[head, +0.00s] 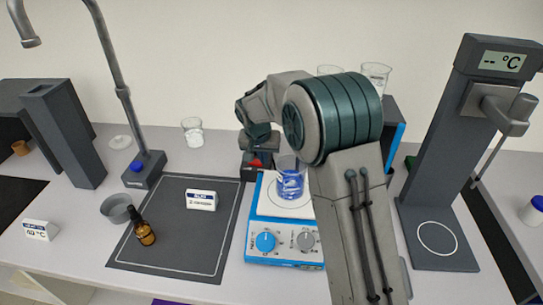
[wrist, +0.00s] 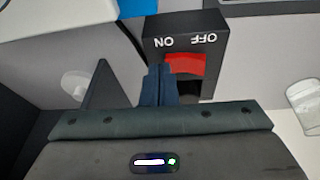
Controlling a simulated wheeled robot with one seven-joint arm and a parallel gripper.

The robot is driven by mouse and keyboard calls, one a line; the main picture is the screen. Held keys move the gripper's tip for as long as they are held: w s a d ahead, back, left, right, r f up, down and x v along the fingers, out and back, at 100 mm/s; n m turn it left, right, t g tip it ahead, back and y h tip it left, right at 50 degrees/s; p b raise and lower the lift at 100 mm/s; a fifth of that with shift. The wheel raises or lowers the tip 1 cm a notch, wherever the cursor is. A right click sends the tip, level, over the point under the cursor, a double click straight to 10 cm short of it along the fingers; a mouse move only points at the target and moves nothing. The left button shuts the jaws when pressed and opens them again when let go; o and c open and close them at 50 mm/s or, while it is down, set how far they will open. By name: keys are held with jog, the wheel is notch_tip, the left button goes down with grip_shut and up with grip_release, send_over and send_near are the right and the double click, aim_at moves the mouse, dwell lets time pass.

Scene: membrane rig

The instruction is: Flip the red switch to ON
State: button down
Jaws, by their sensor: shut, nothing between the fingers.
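The red switch (wrist: 186,63) is a rocker on a dark box (wrist: 215,30). In the wrist view its ON and OFF labels appear upside down, ON at the left and OFF at the right. My gripper (wrist: 159,70) is shut and empty, its blue-grey fingertips at the left, ON end of the rocker. I cannot tell whether they touch it or which way it is tipped. In the head view, the red switch (head: 255,163) shows just below my gripper (head: 259,152), partly hidden by it, behind the blue-and-white stirrer.
The stirrer (head: 254,228) carries a beaker of blue liquid (head: 290,183). A stand with a display (head: 440,150) rises at the right.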

jog(key=shift+s+a, duration=0.2)
jog(key=shift+a, duration=0.65)
jog(key=shift+w+a+r, duration=0.2)
jog(key=shift+a+r, duration=0.05)
jog(key=shift+a, duration=0.25)
notch_tip(320, 180, up, 4)
jog(key=p, duration=0.2)
jog(key=shift+r+p, duration=0.15)
jog(key=shift+p, duration=0.2)
jog(key=s+d+r+b, duration=0.1)
jog(key=s+r+b, duration=0.1)
jog(key=r, duration=0.7)
jog(key=shift+s+d, duration=0.4)
jog(key=shift+s, duration=0.2)
